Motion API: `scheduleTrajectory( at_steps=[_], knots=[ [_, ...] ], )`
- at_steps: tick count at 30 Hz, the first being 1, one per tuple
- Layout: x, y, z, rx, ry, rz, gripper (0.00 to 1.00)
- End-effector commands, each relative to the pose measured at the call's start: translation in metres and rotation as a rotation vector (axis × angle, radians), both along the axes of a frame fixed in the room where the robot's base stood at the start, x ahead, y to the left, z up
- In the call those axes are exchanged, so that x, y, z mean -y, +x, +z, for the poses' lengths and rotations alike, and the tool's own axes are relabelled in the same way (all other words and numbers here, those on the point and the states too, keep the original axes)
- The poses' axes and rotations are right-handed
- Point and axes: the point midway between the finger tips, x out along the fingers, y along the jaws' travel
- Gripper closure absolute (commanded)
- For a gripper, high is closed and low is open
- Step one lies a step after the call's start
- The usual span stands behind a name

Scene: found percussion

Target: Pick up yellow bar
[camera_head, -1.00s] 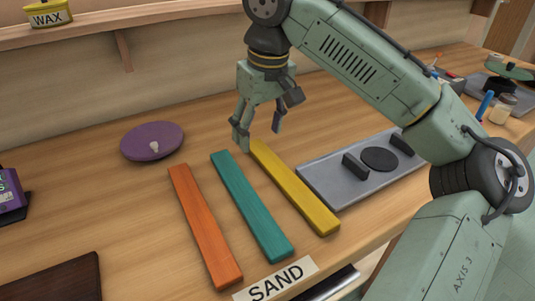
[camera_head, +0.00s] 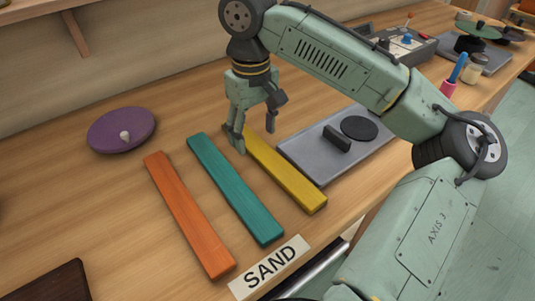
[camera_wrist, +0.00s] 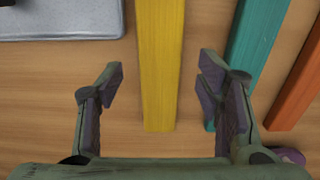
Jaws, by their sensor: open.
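The yellow bar (camera_head: 289,174) lies flat on the wooden bench, between the teal bar and a grey tray. In the wrist view the yellow bar (camera_wrist: 160,62) runs up the picture, with its near end between the two fingers. My gripper (camera_head: 255,138) is open and empty, over the bar's far end in the head view. In the wrist view my gripper (camera_wrist: 160,92) has one finger on each side of the bar, with bare bench showing between each finger and the bar. The right finger overlaps the teal bar's end. The exact height above the bench is hard to tell.
The teal bar (camera_head: 236,190) lies close on the left, and an orange bar (camera_head: 188,214) lies beyond it. The grey tray (camera_head: 309,163) with black pieces is close on the right. A purple disc (camera_head: 121,131) sits at left. A SAND label (camera_head: 270,267) is at the front edge.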

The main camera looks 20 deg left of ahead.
Motion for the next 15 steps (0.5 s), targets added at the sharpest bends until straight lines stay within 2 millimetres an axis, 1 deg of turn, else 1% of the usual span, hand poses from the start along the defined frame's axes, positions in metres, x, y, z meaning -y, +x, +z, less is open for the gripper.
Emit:
scheduleTrajectory(
  at_steps=[3,6,13,15],
  knots=[
    [0.0,0.0,-0.015,-0.001,-0.001,0.0,0.4],
    [0.0,0.0,-0.022,0.0,0.0,0.001,0.4],
    [0.0,0.0,-0.023,0.001,0.001,0.001,0.4],
    [0.0,0.0,-0.023,0.001,0.001,0.001,0.45]
  ],
)
